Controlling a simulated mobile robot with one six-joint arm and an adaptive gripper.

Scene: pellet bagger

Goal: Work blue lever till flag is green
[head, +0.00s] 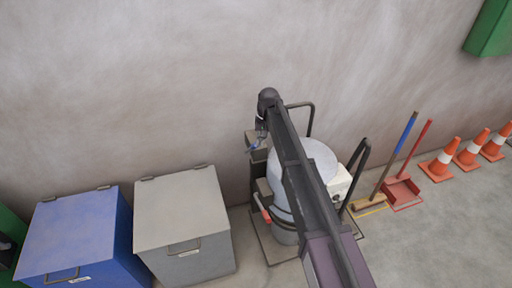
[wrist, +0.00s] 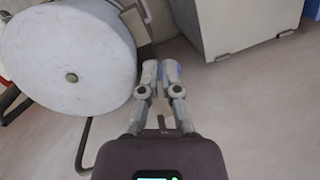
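The blue lever (head: 253,148) shows small at the upper left side of the bagger, against the wall. My gripper (head: 261,138) is right at it, at the end of my arm, which reaches over the machine. In the wrist view the two fingertips of my gripper (wrist: 160,72) are close together with a narrow gap. The bagger's pale round drum (head: 310,160) is partly covered by my arm. I cannot make out the flag.
An orange-red handle (head: 265,214) sticks out low on the bagger. A grey bin (head: 180,210) and a blue bin (head: 75,235) stand left. A broom (head: 370,200), a red dustpan (head: 401,190) and traffic cones (head: 440,160) are right. Dark hoop rails flank the drum.

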